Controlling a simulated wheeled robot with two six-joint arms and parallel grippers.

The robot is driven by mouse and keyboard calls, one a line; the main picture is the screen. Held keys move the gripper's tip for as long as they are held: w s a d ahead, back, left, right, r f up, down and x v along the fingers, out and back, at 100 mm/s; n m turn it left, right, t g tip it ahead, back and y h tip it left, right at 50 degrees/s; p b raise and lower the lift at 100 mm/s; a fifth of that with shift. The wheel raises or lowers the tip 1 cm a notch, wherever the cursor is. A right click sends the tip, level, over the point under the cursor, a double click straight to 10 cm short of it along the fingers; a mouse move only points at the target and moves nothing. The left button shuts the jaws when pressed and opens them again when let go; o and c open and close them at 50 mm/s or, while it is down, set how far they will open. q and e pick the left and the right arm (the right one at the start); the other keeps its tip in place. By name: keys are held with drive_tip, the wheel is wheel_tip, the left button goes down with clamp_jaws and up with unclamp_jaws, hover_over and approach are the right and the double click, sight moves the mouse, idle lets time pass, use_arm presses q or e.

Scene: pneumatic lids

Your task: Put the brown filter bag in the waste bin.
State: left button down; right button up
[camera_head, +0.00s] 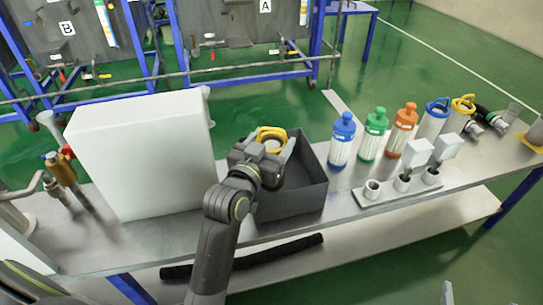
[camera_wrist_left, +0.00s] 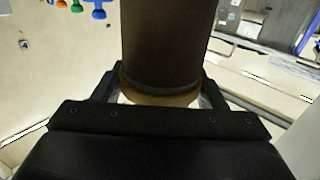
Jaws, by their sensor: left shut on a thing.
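The brown filter bag (camera_wrist_left: 165,45) fills the middle of the left wrist view as a brown cylinder with a dark band and a tan end. My left gripper (camera_head: 270,148) is shut on that end. In the head view a yellow ring with a tan centre (camera_head: 272,141) shows between its fingers; the bag's lower part is hidden there. A dark grey open-topped box (camera_head: 300,196), which looks like the waste bin, stands on the bench. The gripper is over its back left part in the picture, and the arm covers its left side. My right gripper is not in view.
A large white box (camera_head: 140,155) stands left of the bin. Blue (camera_head: 342,140), green (camera_head: 373,134) and orange (camera_head: 402,130) capped canisters stand to its right. A holder with several sockets (camera_head: 402,189) is in front of them. A black hose (camera_head: 260,257) lies on the lower shelf.

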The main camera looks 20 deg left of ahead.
use_arm(q)
drive_tip(key=shift+f, duration=0.25)
drive_tip(key=shift+f+b, duration=0.85)
drive_tip(key=shift+f, duration=0.8)
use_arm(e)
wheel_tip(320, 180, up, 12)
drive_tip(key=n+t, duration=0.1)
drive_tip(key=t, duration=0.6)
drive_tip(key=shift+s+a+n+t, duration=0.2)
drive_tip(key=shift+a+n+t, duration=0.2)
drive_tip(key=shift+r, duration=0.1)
use_arm(q)
drive_tip(key=shift+f, duration=0.1)
drive_tip(key=shift+c, duration=1.4)
unclamp_jaws()
drive_tip(key=shift+f, duration=0.1)
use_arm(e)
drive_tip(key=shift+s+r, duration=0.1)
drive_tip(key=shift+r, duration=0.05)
use_arm(q)
drive_tip(key=shift+r, duration=0.2)
